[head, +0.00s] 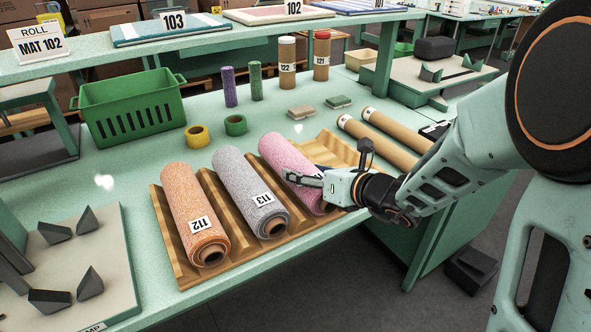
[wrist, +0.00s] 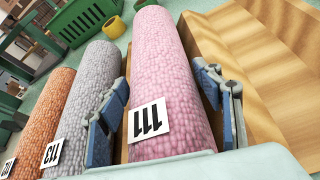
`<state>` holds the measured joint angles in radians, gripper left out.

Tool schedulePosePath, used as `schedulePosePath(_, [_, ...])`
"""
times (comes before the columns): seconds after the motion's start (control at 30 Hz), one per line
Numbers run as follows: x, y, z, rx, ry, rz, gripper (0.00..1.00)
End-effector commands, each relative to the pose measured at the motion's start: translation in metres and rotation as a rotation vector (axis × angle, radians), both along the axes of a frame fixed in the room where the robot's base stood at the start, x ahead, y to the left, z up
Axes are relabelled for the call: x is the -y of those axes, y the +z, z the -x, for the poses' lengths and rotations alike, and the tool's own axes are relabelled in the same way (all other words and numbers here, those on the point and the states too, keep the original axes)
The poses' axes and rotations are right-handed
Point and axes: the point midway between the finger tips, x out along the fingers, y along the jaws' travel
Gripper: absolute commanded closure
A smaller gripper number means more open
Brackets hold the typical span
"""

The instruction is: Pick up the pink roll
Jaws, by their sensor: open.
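The pink roll (head: 285,163) lies in a groove of the wooden rack (head: 178,258), to the right of a grey roll. In the wrist view the pink roll (wrist: 160,70) carries a white label reading 111. My gripper (head: 310,181) is at the near part of the pink roll in the head view. In the wrist view my gripper (wrist: 162,110) is open, with one blue-padded finger on each side of the roll. The left finger stands between the pink and grey rolls. I cannot tell whether the pads touch the roll.
The grey roll (head: 248,187) labelled 113 and the orange roll (head: 193,205) labelled 112 share the rack. The rack's right groove (wrist: 245,60) is empty. Two brown tubes (head: 378,145) lie to the right. A green crate (head: 130,105) stands behind.

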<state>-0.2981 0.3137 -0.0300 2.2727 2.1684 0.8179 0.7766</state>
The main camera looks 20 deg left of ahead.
Motion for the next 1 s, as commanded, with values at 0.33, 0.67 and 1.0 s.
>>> schedulePosePath(0.33, [-0.0072, -0.0035, -0.0052, 0.000, -0.002, -0.001, 0.40])
schedulePosePath(0.67, [-0.0070, -0.0034, -0.0051, 0.000, -0.002, -0.001, 0.75])
schedulePosePath(1.0, [-0.0068, 0.0009, -0.0058, 0.002, -0.001, -0.002, 0.75])
